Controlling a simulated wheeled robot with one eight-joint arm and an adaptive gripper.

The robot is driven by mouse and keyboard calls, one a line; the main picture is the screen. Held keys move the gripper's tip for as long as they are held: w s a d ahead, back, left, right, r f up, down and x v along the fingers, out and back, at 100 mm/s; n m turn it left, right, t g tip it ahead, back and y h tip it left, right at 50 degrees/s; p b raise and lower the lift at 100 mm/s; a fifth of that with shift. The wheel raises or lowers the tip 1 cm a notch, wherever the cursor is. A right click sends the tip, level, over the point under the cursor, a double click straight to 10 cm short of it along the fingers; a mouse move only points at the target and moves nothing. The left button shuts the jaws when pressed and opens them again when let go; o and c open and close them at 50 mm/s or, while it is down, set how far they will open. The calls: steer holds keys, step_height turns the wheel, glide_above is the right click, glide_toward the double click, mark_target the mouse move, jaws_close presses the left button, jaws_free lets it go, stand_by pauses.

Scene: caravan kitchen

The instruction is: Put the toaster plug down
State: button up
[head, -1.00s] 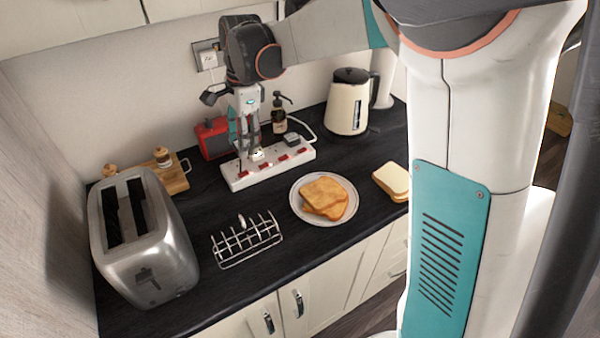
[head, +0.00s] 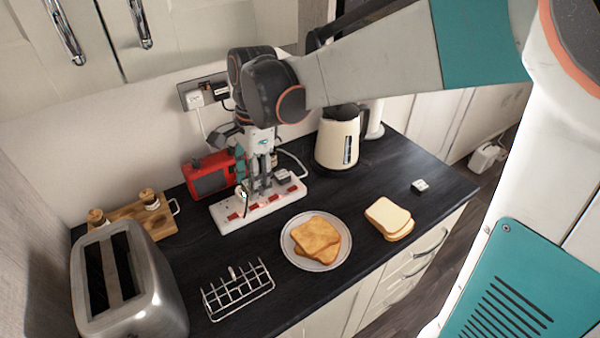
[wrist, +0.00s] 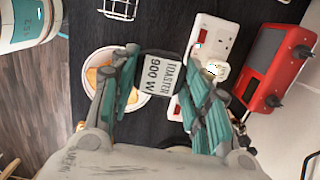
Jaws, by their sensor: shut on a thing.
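The toaster plug (wrist: 160,72) is a dark block with a pale label reading "TOASTER 900 W". In the wrist view it sits between the fingertips of my gripper (wrist: 162,82), which is shut on it. In the head view my gripper (head: 258,188) points down over the middle of the white power strip (head: 231,221); the fingers hide most of the plug there. Whether the plug touches the strip cannot be told. The strip (wrist: 223,40) has red switches and lies beside the plug in the wrist view. The silver toaster (head: 145,290) stands at the front left.
A red radio (head: 210,178) stands behind the strip, and a kettle (head: 337,145) to its right. Another plug (head: 283,177) sits on the strip. A plate (head: 290,250) with toast, a wire rack (head: 238,290) and bread (head: 388,216) are in front.

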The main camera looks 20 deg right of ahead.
steer(key=f+b, duration=0.2)
steer(key=f, duration=0.8)
steer(key=f+b, duration=0.3)
steer(key=f, duration=0.6)
steer(key=shift+s+f, duration=0.2)
steer(key=shift+f, duration=0.15)
steer(key=shift+f+b, duration=0.2)
steer(key=shift+b, duration=0.2)
steer(key=o, duration=1.1)
steer(key=shift+c, duration=0.2)
steer(key=shift+r, duration=0.2)
